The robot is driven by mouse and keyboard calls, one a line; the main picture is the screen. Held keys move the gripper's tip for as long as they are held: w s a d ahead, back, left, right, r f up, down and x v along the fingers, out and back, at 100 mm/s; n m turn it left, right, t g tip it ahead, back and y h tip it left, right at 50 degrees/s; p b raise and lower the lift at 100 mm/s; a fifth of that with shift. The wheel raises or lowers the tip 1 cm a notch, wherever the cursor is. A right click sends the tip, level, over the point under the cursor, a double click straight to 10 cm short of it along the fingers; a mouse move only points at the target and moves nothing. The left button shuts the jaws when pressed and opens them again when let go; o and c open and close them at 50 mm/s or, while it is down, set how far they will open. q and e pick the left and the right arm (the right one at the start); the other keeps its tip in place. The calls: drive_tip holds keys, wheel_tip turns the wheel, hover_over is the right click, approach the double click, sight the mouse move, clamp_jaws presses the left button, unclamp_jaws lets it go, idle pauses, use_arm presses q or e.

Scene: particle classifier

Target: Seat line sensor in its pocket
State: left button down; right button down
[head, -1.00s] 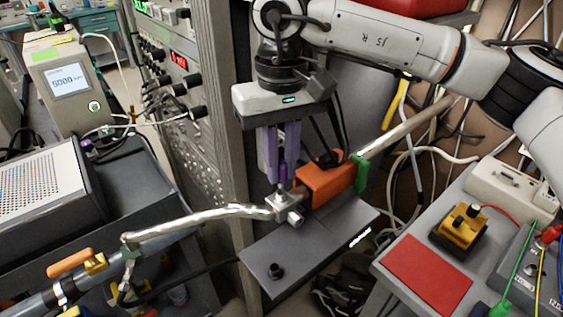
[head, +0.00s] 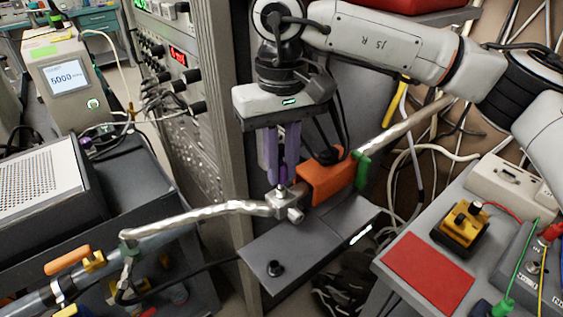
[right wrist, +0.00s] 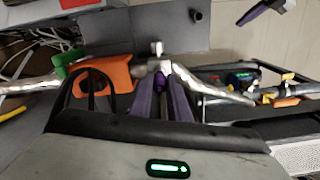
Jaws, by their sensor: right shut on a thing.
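My right gripper (head: 282,180) points down in the head view, its pale purple fingers close together. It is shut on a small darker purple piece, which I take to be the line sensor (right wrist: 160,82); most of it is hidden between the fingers. The fingertips are directly above a silver block fitting (head: 283,203) on the metal line, at the left end of the orange bracket (head: 328,180). I cannot tell whether the piece touches the fitting or which opening is its pocket. Purple finger parts of my left gripper (right wrist: 262,11) show at the top of the right wrist view, away from the fitting.
The silver line (head: 205,213) runs left from the fitting, and a rod (head: 405,124) runs right beyond a green clamp (head: 362,170). A grey plate (head: 305,248) with a black knob lies below. An instrument rack (head: 190,95) stands close on the left. A red mat (head: 428,273) lies right.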

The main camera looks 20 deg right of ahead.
sight(281, 165)
drive_tip(key=shift+f+b, duration=0.65)
drive_tip(key=shift+f, duration=0.3)
drive_tip(key=c, duration=1.6)
unclamp_jaws()
wheel_tip(281, 165, up, 10)
drive_tip(key=shift+r, duration=0.2)
